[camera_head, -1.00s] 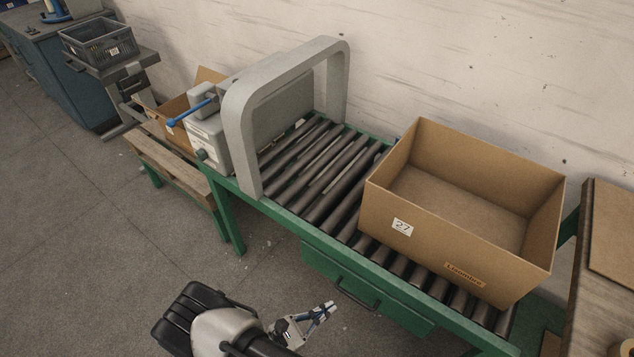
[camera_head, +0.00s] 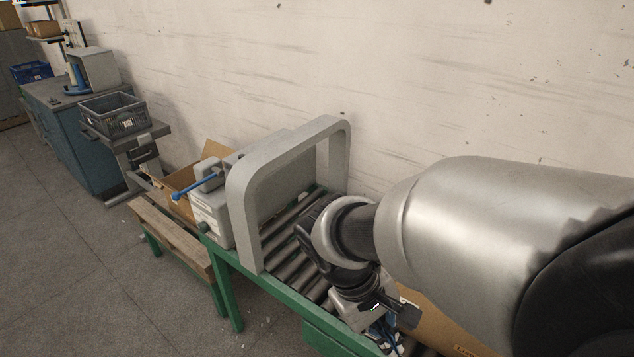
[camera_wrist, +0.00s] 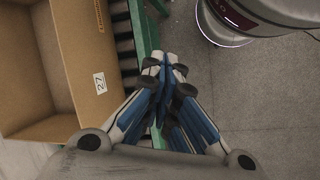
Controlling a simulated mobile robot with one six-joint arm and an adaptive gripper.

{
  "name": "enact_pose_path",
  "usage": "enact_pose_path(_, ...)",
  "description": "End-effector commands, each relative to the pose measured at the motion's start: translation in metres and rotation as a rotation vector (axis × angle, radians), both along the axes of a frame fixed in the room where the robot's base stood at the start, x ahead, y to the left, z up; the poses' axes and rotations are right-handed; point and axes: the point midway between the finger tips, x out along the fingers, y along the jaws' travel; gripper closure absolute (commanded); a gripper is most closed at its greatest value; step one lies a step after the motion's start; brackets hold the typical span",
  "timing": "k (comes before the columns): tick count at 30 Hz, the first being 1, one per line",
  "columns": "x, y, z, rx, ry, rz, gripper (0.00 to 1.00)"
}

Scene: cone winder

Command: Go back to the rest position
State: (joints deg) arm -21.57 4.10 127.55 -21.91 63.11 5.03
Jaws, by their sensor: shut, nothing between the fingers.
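My arm reaches in from the right of the head view, in front of the roller conveyor and the open cardboard box (camera_head: 440,312). My gripper (camera_head: 388,343) hangs at the arm's end at the bottom of that view, partly cut off. In the wrist view my gripper (camera_wrist: 165,60) has its blue-padded fingers brought together, shut and empty. The box marked 27 (camera_wrist: 84,45) lies left of the fingers there, apart from them. Most of the box is hidden behind my arm in the head view.
The roller conveyor's green frame (camera_head: 262,290) carries a grey arch (camera_head: 240,205). Left of it are a machine with a blue lever (camera_head: 194,188), a wooden bench (camera_head: 172,236) and a grey crate on a stand (camera_head: 116,118). Grey floor (camera_head: 70,260) is clear at the left.

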Motion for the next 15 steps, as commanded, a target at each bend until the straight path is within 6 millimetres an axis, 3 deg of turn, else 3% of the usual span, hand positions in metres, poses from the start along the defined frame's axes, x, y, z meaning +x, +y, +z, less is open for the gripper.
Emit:
enact_pose_path(1,-0.008,-0.007,0.014,0.052,-0.052,-0.051,1.00)
enact_pose_path(6,-0.035,-0.019,0.046,0.214,-0.216,-0.200,1.00)
enact_pose_path(15,-0.072,-0.027,0.080,0.421,-0.496,-0.386,1.00)
